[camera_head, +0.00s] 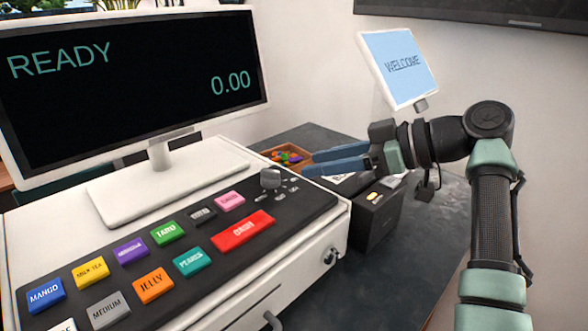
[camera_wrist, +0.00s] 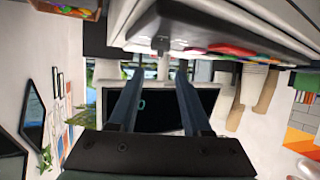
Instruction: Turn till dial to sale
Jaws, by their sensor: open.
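The till dial (camera_head: 270,178) is a small grey knob at the right end of the dark key panel (camera_head: 205,228). Small labels sit around it, too small to read. The till screen (camera_head: 135,80) reads "READY" and "0.00". My gripper (camera_head: 310,163) is open and empty, its two blue fingers pointing left toward the dial, with a small gap between fingertips and knob. In the wrist view my gripper (camera_wrist: 159,64) spans a small grey knob-like part, which looks like the dial (camera_wrist: 160,44), beyond the fingertips.
Coloured keys, including a large red key (camera_head: 243,231), lie left of the dial. A tilted "WELCOME" display (camera_head: 398,68) stands above my gripper.

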